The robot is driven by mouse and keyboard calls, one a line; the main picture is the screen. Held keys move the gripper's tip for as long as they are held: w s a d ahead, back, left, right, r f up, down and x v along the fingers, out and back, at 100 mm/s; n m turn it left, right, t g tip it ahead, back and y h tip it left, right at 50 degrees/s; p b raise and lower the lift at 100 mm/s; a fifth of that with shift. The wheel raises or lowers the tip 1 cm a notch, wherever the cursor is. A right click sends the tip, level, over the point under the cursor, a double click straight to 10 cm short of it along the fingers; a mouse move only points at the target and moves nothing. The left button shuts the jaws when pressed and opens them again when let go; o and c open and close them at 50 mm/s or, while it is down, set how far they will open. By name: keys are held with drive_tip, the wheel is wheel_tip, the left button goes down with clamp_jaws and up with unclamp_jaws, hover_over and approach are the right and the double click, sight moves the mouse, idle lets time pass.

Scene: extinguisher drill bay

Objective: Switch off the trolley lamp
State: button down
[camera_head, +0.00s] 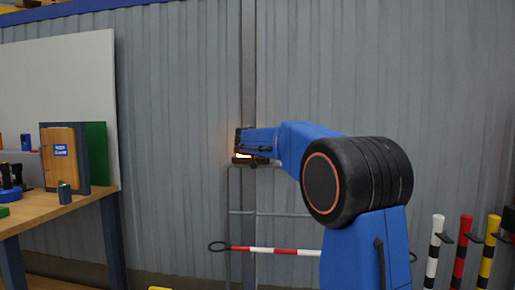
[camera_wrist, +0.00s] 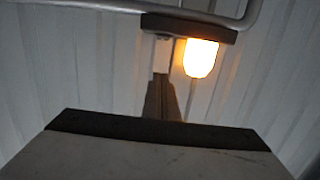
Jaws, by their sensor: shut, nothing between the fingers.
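The trolley lamp glows warm orange; in the wrist view its lit lens (camera_wrist: 201,58) sits against a dark mounting plate (camera_wrist: 188,26) fixed by a grey tube rail. In the head view only a bright sliver of the lamp (camera_head: 243,156) shows, below and partly behind my gripper (camera_head: 241,139). My gripper is shut and empty, close to the lamp; I cannot tell whether it touches. A pale block and a dark strip stand beside the lens in the wrist view; I cannot make out a switch.
The grey tube trolley frame (camera_head: 270,213) stands before the corrugated wall (camera_head: 180,120). A red-and-white bar (camera_head: 285,251) crosses it low down. A wooden workbench (camera_head: 100,199) stands at left; striped posts (camera_head: 462,255) stand at lower right.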

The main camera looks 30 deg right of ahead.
drive_tip(key=x, duration=0.8)
drive_tip(key=shift+w+d, duration=0.2)
drive_tip(key=shift+d, duration=0.05)
wheel_tip(320, 180, down, 2)
drive_tip(key=shift+w+f, duration=0.1)
drive_tip(key=shift+f, duration=0.95)
